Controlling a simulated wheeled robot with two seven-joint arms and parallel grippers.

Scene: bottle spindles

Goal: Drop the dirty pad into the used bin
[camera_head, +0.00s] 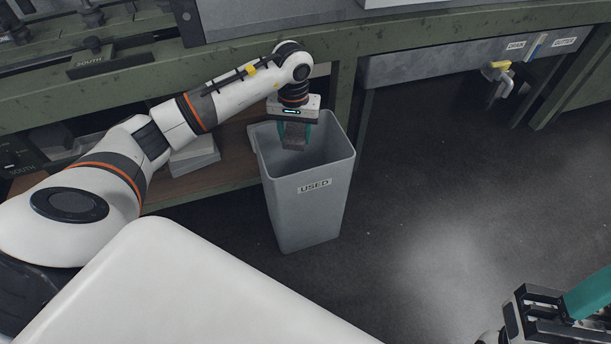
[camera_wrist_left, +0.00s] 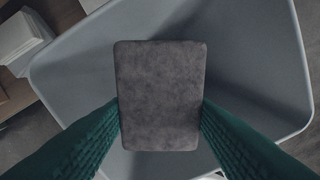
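The used bin (camera_head: 305,210) is a tall grey open-topped bin with a "USED" label, standing on the floor in front of the bench. My left gripper (camera_head: 294,136) points down over the bin's mouth. Its teal fingers are shut on the dirty pad (camera_head: 293,142), a dark grey-brown block. In the left wrist view the pad (camera_wrist_left: 160,95) sits between both fingers, with the bin's walls (camera_wrist_left: 85,75) around and below it. My right gripper (camera_head: 548,305) is at the lower right corner, partly cut off, with a teal finger showing; its opening is unclear.
A green bench (camera_head: 400,35) runs along the back, with its leg (camera_head: 342,90) close behind the bin. A pale stack (camera_head: 195,155) lies on the brown lower shelf left of the bin. A yellow-handled valve (camera_head: 499,68) is at the right. The floor right of the bin is clear.

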